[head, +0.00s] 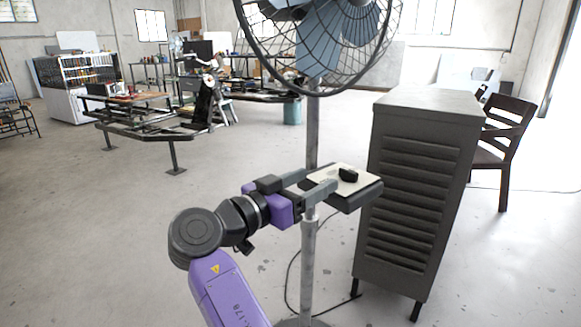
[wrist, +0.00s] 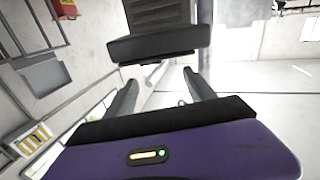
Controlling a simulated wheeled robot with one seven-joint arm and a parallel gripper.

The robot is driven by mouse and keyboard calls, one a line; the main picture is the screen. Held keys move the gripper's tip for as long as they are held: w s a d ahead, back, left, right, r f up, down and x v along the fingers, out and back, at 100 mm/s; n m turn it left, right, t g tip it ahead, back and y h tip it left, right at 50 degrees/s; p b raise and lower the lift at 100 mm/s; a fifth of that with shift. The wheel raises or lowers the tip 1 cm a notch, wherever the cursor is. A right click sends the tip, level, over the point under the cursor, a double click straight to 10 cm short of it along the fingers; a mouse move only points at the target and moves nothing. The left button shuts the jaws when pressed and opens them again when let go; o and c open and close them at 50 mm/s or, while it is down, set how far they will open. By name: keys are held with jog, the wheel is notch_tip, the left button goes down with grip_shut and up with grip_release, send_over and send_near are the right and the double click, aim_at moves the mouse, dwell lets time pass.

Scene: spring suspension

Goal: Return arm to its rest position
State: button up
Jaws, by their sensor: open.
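My arm reaches up from the bottom of the head view, with purple links and dark joints. My gripper (head: 316,181) is at its end, pointing right, in front of the fan's pole. It is open, and its two grey fingers also show in the wrist view (wrist: 160,78), spread with nothing held between them. Just past the fingertips is a dark slab (head: 362,196) with a pale top and a small black block (head: 348,175) on it. In the wrist view the slab (wrist: 158,46) shows edge-on ahead of the fingers. I cannot tell whether they touch it.
A large fan (head: 325,35) on a pole (head: 309,245) stands close by the gripper. A grey louvred cabinet (head: 415,185) stands to the right, with a dark chair (head: 503,150) behind it. Benches (head: 150,130) stand far left. The floor at left is clear.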

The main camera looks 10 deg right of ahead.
jog(key=w+a+f+n+t+y, duration=0.1)
jog(key=w+a+n+t+y, duration=0.3)
jog(key=a+n+t+y, duration=0.25)
jog(key=s+a+f+n+y, duration=0.1)
jog(key=s+f+n+y, duration=0.25)
jog(key=f, duration=0.25)
jog(key=s+a+f+n+y, duration=0.1)
jog(key=s+f+n+y, duration=0.1)
jog(key=f+n+y, duration=0.3)
jog(key=s+d+f+y, duration=0.25)
jog(key=s+f, duration=0.25)
jog(key=s, duration=0.5)
jog(key=s+d+f+y, duration=0.1)
jog(key=s+d+f, duration=0.4)
jog(key=s, duration=0.5)
jog(key=s+d+f+m+g+h, duration=0.15)
jog(key=s+d, duration=0.25)
jog(key=s, duration=0.6)
jog(key=s+d+m+h, duration=0.1)
jog(key=s+d+m, duration=0.15)
jog(key=s, duration=0.65)
jog(key=s+d+f+m+g+h, duration=0.1)
jog(key=s+d, duration=0.3)
jog(key=s, duration=0.6)
notch_tip(320, 180, up, 22)
jog(key=p, duration=2.2)
jog(key=shift+d, duration=0.25)
